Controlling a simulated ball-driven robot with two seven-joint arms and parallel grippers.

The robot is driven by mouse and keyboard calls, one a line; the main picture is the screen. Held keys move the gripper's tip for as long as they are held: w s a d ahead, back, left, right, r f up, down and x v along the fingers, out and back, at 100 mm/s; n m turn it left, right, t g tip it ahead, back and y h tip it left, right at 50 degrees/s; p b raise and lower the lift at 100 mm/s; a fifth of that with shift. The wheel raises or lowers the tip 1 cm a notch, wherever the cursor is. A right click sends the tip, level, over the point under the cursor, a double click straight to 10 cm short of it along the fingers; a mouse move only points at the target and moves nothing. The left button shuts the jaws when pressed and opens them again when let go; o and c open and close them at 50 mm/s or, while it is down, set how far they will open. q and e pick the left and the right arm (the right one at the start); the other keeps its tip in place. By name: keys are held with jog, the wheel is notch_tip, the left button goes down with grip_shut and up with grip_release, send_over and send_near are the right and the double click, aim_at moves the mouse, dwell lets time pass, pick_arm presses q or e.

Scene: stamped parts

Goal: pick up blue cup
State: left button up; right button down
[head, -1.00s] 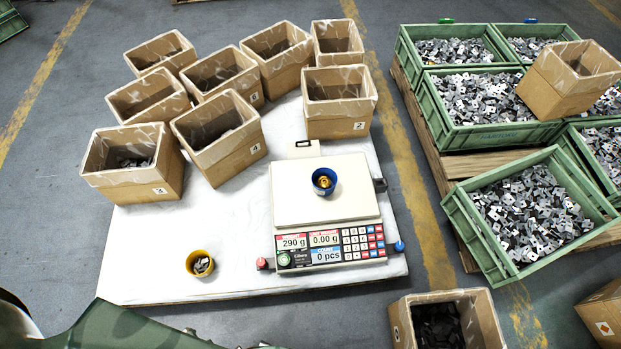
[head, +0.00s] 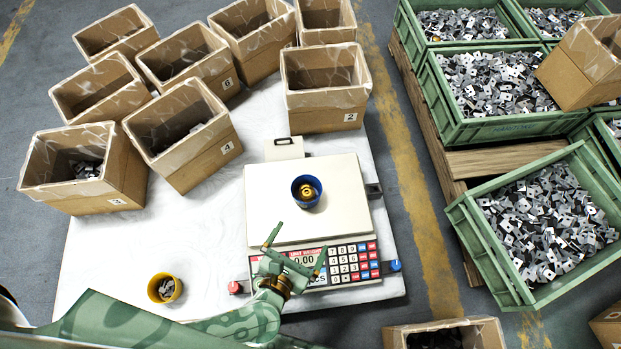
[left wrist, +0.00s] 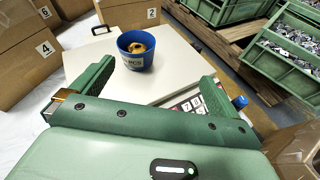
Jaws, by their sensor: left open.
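The blue cup (head: 307,191) stands upright on the pan of the weighing scale (head: 284,222) and holds gold-coloured parts. In the left wrist view the blue cup (left wrist: 135,50) is ahead of the fingers, near the middle. My left gripper (head: 297,251) is open and empty, over the front of the scale and its keypad, short of the cup. Its two green fingers show at both sides in the left wrist view (left wrist: 150,88), apart from the cup. My right gripper is not in view.
A yellow cup (head: 164,288) with metal parts stands on the white table (head: 130,250) to the left. Several cardboard boxes (head: 326,85) crowd the table's back. Green crates (head: 530,235) of stamped parts stand to the right.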

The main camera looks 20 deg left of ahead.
pick_arm(q)
jog(key=w+a+f+n+y, duration=0.2)
jog(key=a+n, duration=0.1)
jog(key=b, duration=0.4)
send_near(310, 178)
jog(key=shift+s+a+f, duration=0.1)
jog(key=shift+s+f, duration=0.1)
jog(key=shift+f, duration=0.6)
jog(key=shift+w+b, duration=0.35)
jog(key=shift+w, duration=0.3)
jog(key=b+x, duration=0.1)
jog(key=x, duration=0.3)
jog(key=shift+r+b, duration=0.1)
jog(key=shift+b, duration=0.3)
jog(key=shift+w, duration=0.25)
jog(key=shift+w+r, duration=0.1)
jog(key=c, duration=1.3)
jog(key=shift+o, duration=0.2)
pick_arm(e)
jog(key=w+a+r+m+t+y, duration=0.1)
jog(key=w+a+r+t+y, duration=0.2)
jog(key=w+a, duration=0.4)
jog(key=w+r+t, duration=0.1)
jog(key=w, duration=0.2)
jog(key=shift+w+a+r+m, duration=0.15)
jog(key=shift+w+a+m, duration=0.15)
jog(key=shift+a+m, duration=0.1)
